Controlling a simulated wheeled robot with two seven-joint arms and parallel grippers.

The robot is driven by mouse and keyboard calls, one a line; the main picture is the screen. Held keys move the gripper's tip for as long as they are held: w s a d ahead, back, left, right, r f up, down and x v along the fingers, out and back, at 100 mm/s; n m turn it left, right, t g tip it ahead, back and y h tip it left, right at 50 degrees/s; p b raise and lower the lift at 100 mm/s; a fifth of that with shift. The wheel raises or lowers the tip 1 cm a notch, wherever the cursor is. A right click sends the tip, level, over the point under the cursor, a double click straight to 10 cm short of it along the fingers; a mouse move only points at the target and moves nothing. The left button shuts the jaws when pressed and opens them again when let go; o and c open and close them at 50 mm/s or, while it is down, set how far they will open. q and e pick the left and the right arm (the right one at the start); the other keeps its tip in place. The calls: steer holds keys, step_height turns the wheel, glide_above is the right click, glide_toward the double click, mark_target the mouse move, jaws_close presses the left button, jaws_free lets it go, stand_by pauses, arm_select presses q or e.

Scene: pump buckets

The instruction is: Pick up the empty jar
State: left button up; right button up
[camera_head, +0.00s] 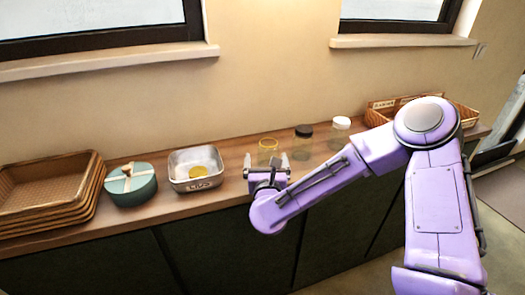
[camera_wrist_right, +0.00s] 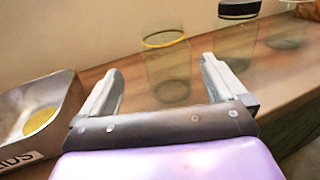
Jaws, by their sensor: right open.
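A clear glass jar (camera_head: 268,148) with a yellow rim and no lid stands upright on the wooden counter, and looks empty. In the right wrist view the jar (camera_wrist_right: 170,72) is just beyond my fingertips, between their lines. My right gripper (camera_head: 266,160) is open and empty, in front of the jar with its fingers towards it. The wrist view shows the gripper (camera_wrist_right: 161,66) with both fingers apart; I cannot tell the exact gap to the glass. My left gripper is not in view.
A black-lidded jar (camera_head: 303,140) and a white-lidded jar (camera_head: 341,130) stand to the right. A metal bin (camera_head: 195,171) with something yellow, a round green box (camera_head: 131,185) and stacked baskets (camera_head: 47,193) are to the left. Another basket (camera_head: 462,114) is far right. The wall (camera_head: 270,85) is behind.

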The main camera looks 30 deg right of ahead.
mark_target(268, 147)
steer(key=shift+w+d+r+p, duration=0.25)
steer(key=shift+w+d+p, duration=0.05)
steer(key=shift+d, duration=0.2)
steer(key=shift+w+d+r+p, duration=0.25)
steer(key=shift+w+d, duration=0.05)
steer(key=shift+d, duration=0.2)
steer(key=w, duration=0.1)
steer(key=w+d+f+p, duration=0.1)
steer(key=w, duration=0.1)
steer(key=w+d, duration=0.1)
steer(key=shift+w+d+f+p, duration=0.15)
steer(key=shift+w+p, duration=0.05)
steer(key=shift+p, duration=0.1)
steer(key=shift+d, duration=0.1)
steer(key=shift+s, duration=0.15)
steer(key=c, duration=1)
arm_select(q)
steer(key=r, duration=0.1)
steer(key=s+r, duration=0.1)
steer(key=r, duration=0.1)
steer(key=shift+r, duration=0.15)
arm_select(e)
steer(key=shift+c, duration=0.8)
